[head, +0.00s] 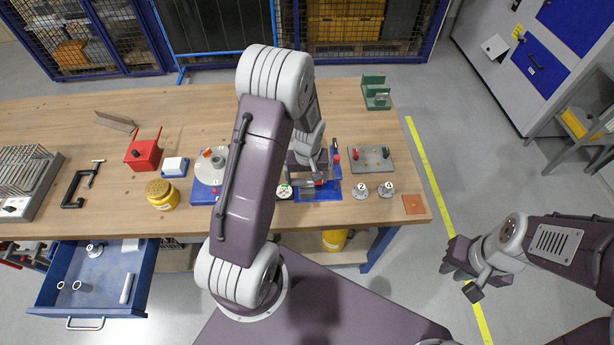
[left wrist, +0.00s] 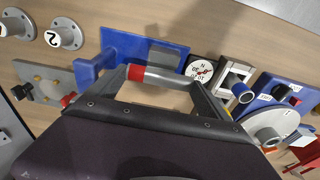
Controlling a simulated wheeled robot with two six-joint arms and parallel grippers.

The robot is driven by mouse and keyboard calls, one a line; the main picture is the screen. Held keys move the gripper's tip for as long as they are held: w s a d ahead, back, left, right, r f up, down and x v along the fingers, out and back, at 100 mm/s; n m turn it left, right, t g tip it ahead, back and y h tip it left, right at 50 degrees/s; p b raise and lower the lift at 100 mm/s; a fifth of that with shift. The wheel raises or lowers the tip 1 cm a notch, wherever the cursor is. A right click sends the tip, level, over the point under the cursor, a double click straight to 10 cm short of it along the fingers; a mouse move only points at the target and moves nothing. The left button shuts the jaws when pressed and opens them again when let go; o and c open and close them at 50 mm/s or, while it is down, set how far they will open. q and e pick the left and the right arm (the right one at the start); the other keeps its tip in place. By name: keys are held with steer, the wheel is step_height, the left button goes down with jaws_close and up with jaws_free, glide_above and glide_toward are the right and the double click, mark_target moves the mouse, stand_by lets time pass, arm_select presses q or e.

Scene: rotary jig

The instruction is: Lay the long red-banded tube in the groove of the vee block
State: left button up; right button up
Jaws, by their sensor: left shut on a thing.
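My left gripper (left wrist: 160,85) is shut on the long red-banded tube (left wrist: 165,78), a pale grey cylinder with a red band at its left end in the left wrist view. The tube lies across between the two fingers, above a blue fixture plate (left wrist: 118,48) that carries a grey block (left wrist: 167,54). In the head view the tube is small and partly hidden by my left arm. I cannot tell for certain which part is the vee block; its groove is not clear. My right gripper (head: 462,280) is open and empty, off the table at the right.
A round dial (left wrist: 200,68), a blue-banded tube (left wrist: 242,93) and a rotary disc on a blue base (head: 203,190) are beside the fixture. A grey plate with knobs (head: 370,160) and numbered flanged pieces (head: 360,190) stand right. A green stepped block (head: 375,97) is behind. A blue drawer (head: 60,290) is open.

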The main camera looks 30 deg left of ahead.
arm_select(q)
steer(key=shift+s+f+b, duration=0.2)
steer(key=shift+f+b, duration=0.05)
steer(key=shift+b, duration=0.05)
steer(key=shift+w+f, duration=0.15)
steer(key=shift+f, duration=0.2)
steer(key=o, duration=1.2)
steer(key=shift+r, duration=0.1)
steer(key=shift+c, duration=0.2)
